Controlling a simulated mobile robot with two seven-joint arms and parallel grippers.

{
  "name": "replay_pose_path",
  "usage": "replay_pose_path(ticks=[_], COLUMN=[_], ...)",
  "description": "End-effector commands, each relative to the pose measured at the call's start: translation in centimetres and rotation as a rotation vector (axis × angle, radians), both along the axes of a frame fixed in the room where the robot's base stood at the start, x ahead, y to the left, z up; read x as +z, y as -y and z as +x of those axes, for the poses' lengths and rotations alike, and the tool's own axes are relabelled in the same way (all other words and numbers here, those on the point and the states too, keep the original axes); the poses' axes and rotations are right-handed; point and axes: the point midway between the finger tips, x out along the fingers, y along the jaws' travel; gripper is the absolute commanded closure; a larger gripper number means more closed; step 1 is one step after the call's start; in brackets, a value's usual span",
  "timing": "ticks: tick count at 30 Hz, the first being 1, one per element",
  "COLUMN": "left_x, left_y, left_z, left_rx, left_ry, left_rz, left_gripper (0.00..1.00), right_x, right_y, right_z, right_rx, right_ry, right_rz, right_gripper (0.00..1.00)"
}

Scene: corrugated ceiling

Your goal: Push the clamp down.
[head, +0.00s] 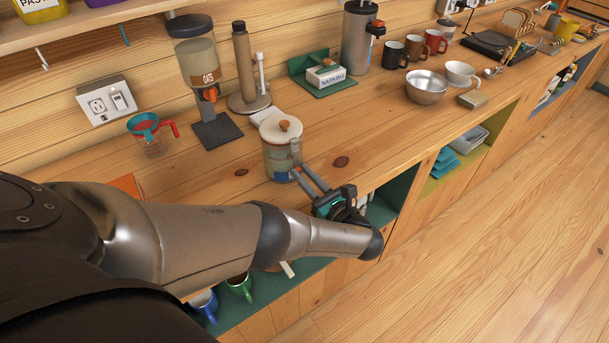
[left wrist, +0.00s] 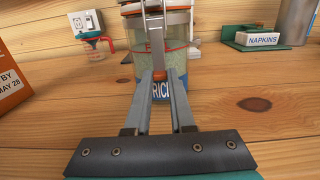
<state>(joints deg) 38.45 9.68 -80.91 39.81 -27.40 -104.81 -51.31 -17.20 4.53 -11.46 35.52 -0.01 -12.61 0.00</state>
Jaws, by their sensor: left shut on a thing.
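A glass jar (head: 279,160) with a pale round lid and wooden knob stands upright on the wooden counter. Its label partly reads RICE in the left wrist view (left wrist: 176,62). The wire clamp (head: 296,150) is on the jar's front, facing my arm; in the left wrist view the clamp (left wrist: 154,28) runs down from the lid to a brownish tab between my fingertips. My left gripper (head: 303,171) is shut on the clamp, and its fingers (left wrist: 160,76) reach in from the front. The clamp's lower end is partly hidden by the fingers. My right gripper is not in view.
An oats dispenser (head: 197,65), a measuring cup (head: 152,136) and a paper-towel stand (head: 244,65) stand behind the jar. A napkin box (head: 326,77) and metal bowl (head: 426,88) are to the right. The counter right of the jar is clear. Open shelves lie below.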

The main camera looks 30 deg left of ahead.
Motion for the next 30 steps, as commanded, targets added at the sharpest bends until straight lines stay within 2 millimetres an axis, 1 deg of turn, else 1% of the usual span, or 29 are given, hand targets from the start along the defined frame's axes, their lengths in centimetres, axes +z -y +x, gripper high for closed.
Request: replay_pose_path(ticks=[1,6,9,16,19,23,26,30], left_x=[0.1,0.0,0.0,0.0,0.0,-0.1,-0.3,-0.4], left_y=[-0.2,-0.1,-0.1,0.0,0.5,2.3,4.4,7.6], left_z=[0.0,0.0,0.0,0.0,-0.2,-0.9,-1.7,-3.0], left_rx=[0.002,0.002,0.001,0.000,-0.001,-0.003,-0.002,-0.001], left_ry=[0.001,0.001,0.001,0.000,0.000,-0.001,-0.002,-0.002], left_rz=[0.004,0.003,0.002,0.001,-0.001,-0.002,-0.003,-0.003], left_gripper=[0.76,0.57,0.47,0.47,0.47,0.47,0.47,0.47], right_x=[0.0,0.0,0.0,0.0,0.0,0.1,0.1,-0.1], right_y=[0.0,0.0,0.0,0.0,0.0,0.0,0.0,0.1], right_z=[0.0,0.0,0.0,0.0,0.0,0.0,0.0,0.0], right_rx=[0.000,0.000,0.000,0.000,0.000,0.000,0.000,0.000], right_ry=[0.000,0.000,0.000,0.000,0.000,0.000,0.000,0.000], right_rz=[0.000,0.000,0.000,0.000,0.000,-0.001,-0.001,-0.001], right_gripper=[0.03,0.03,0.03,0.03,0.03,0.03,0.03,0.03])
